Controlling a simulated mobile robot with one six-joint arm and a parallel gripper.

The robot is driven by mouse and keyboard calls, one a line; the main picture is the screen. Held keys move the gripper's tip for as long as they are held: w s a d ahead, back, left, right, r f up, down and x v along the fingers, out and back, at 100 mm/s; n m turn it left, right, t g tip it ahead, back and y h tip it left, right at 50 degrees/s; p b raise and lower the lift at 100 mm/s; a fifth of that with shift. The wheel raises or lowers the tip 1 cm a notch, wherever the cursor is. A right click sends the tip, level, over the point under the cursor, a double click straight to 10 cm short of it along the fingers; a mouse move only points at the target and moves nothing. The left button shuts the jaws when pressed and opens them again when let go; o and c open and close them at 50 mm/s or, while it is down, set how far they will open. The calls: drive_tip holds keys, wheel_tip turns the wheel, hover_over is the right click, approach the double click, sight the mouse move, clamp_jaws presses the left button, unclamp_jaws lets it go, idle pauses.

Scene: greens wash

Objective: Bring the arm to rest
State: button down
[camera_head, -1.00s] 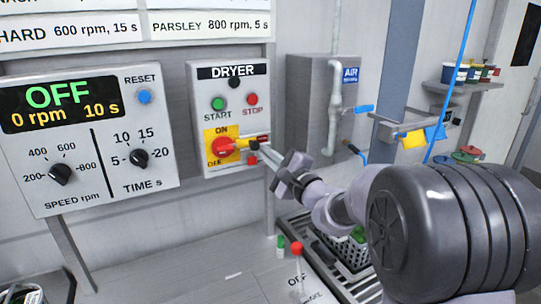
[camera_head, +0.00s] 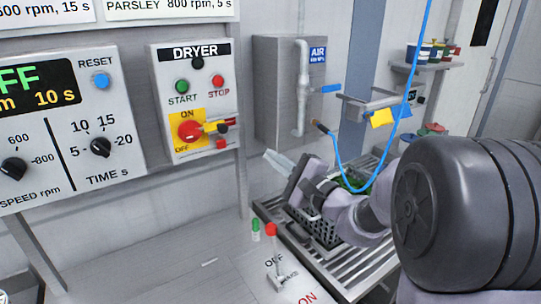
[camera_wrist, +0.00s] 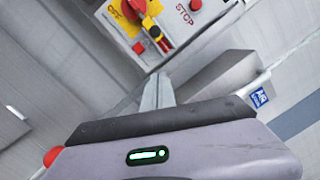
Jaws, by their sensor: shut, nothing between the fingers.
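My gripper (camera_head: 279,162) is shut and empty, in the air to the lower right of the dryer box. It also shows in the wrist view (camera_wrist: 157,92), its fingers together and pointing towards the box. The dryer box (camera_head: 220,122) has a green start button, a red stop button and a red rotary switch (camera_head: 190,131) on a yellow plate. The switch's handle points right in the head view. My gripper is apart from the box. Part of my arm hides the right side of the scene.
A speed and time panel (camera_head: 128,160) is on the left. Below my arm are a red-knobbed lever (camera_head: 271,230) and a black crate (camera_head: 320,232) with greens on a slatted rack. A blue hose (camera_head: 369,180) hangs close behind my arm. The bench at lower left is mostly clear.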

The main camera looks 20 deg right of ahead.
drive_tip(key=shift+a, duration=0.1)
drive_tip(key=s+a+f+n+g+y, duration=0.25)
drive_tip(key=s+a+n+g, duration=0.6)
drive_tip(key=s+a, duration=0.65)
drive_tip(key=s+a+f+n+g+h, duration=0.1)
drive_tip(key=s+f+n+g, duration=0.15)
drive_tip(key=s, duration=0.55)
drive_tip(key=s+d+f+n+h, duration=0.2)
drive_tip(key=s+d+f+h, duration=0.2)
drive_tip(key=s+d+h, duration=0.3)
drive_tip(key=shift+s+d+f+n+g+h, duration=0.3)
drive_tip(key=shift+s+d+f+n+h, duration=0.1)
drive_tip(key=shift+s+d, duration=0.75)
drive_tip(key=shift+w, duration=0.1)
